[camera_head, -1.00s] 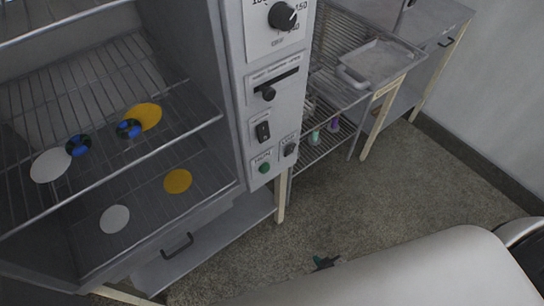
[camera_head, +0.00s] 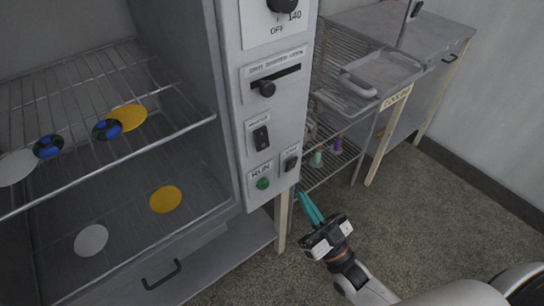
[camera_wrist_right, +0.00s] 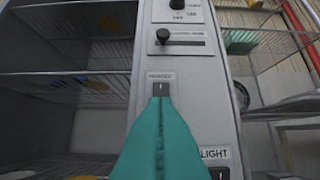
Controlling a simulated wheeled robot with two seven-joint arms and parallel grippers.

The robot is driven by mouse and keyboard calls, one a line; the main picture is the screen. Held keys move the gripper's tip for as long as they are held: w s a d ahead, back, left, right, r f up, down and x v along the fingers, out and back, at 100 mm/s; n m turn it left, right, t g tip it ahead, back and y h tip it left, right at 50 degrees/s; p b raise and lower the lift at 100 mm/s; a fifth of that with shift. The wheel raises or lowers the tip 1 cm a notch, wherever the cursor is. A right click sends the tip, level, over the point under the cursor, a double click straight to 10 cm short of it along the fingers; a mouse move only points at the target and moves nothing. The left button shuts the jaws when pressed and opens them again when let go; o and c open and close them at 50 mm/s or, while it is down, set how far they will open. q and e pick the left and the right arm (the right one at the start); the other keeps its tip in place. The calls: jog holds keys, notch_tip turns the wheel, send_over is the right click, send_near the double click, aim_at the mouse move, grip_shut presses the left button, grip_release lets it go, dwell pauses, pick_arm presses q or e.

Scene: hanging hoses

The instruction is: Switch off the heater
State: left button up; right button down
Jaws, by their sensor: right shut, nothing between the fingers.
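The heater control panel (camera_head: 268,105) is a pale upright strip beside the open cabinet. A small dark rocker switch (camera_head: 261,138) sits mid-panel under a small label; it also shows in the right wrist view (camera_wrist_right: 162,90) with a pale mark on it. The label is too blurred to read surely, and I cannot tell the switch's position. My right gripper (camera_head: 307,202) has teal fingers, shut and empty, below and right of the panel in the head view. In the wrist view its fingertips (camera_wrist_right: 160,101) point at the switch and overlap its lower edge; contact is unclear. My left gripper is out of view.
The panel also has a dial (camera_head: 286,4), a slider knob (camera_head: 267,88), a green RUN button (camera_head: 262,184) and another dark switch (camera_head: 291,163). Yellow and white discs lie on the cabinet's wire shelves (camera_head: 75,115). A rack (camera_head: 345,70) stands right; floor is open there.

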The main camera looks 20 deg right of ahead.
aim_at(263, 143)
jog(key=x, duration=0.4)
jog(key=f+p+x, duration=0.1)
jog(key=x, duration=0.3)
jog(key=w+f+p+x, duration=0.1)
jog(key=x, duration=0.3)
jog(key=shift+w+a, duration=0.15)
jog(key=shift+a, duration=0.05)
jog(key=shift+w+a+f, duration=0.1)
jog(key=shift+w+a, duration=0.05)
jog(key=shift+w, duration=0.2)
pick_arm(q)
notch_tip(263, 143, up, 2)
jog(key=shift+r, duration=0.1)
pick_arm(e)
jog(key=b, duration=0.1)
jog(key=f+b, duration=0.1)
jog(key=b, duration=0.1)
jog(key=shift+w+a+f+t, duration=0.1)
jog(key=shift+w+a+t, duration=0.05)
jog(key=shift+w+t, duration=0.25)
jog(key=shift+r, duration=0.4)
jog(key=shift+w, duration=0.1)
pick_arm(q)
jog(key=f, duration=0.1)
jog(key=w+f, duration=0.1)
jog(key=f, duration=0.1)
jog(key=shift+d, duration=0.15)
